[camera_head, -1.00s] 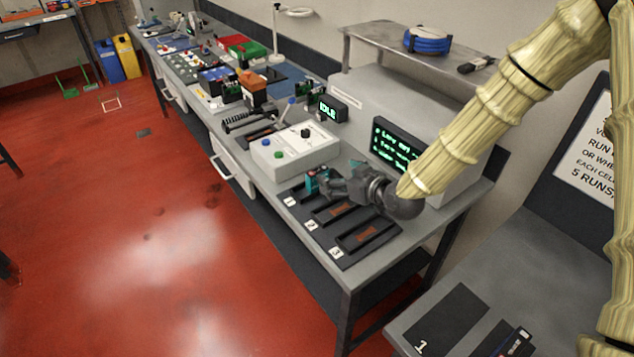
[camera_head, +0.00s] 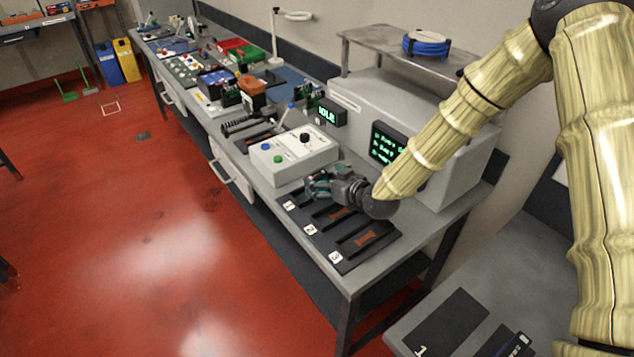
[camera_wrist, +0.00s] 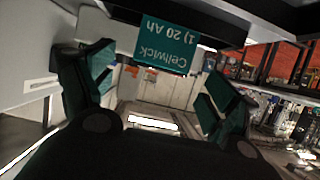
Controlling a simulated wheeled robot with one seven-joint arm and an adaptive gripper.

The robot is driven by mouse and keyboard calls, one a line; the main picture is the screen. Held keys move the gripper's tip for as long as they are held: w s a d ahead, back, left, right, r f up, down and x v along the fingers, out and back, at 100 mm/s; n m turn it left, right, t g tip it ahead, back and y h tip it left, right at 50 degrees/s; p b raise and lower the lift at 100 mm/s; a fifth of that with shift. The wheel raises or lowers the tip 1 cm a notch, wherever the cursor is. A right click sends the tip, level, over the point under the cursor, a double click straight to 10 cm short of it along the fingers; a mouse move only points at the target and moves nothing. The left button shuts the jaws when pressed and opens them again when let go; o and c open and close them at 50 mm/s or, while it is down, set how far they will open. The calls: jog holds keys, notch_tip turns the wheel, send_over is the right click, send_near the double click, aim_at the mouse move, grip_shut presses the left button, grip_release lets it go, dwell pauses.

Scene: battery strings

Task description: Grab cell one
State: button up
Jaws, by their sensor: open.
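Cell one shows in the wrist view as a dark block with a teal label (camera_wrist: 167,48) reading "Cellwick 1) 20 Ah", upside down at the top middle. In the head view, teal shows around my gripper (camera_head: 318,187) at the slot marked 1, and I cannot separate cell from fingers there. My gripper is open in the wrist view (camera_wrist: 158,92), its two teal-and-dark fingers spread left and right. The label lies between and above the fingers in that picture; no contact is visible. The dark tray (camera_head: 352,262) has slots marked 1, 2 and 3; slots 2 and 3 look empty.
A control box (camera_head: 290,163) with buttons stands just left of my gripper. A large grey cabinet (camera_head: 440,165) with a lit screen (camera_head: 387,147) stands behind it. A lower grey table (camera_head: 415,335) with a dark mat is at bottom right. Red floor lies open at left.

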aim_at(319, 176)
jog(key=shift+p+x, duration=1.05)
jog(key=shift+x, duration=1.25)
jog(key=shift+c, duration=0.3)
jog(key=c, duration=1.2)
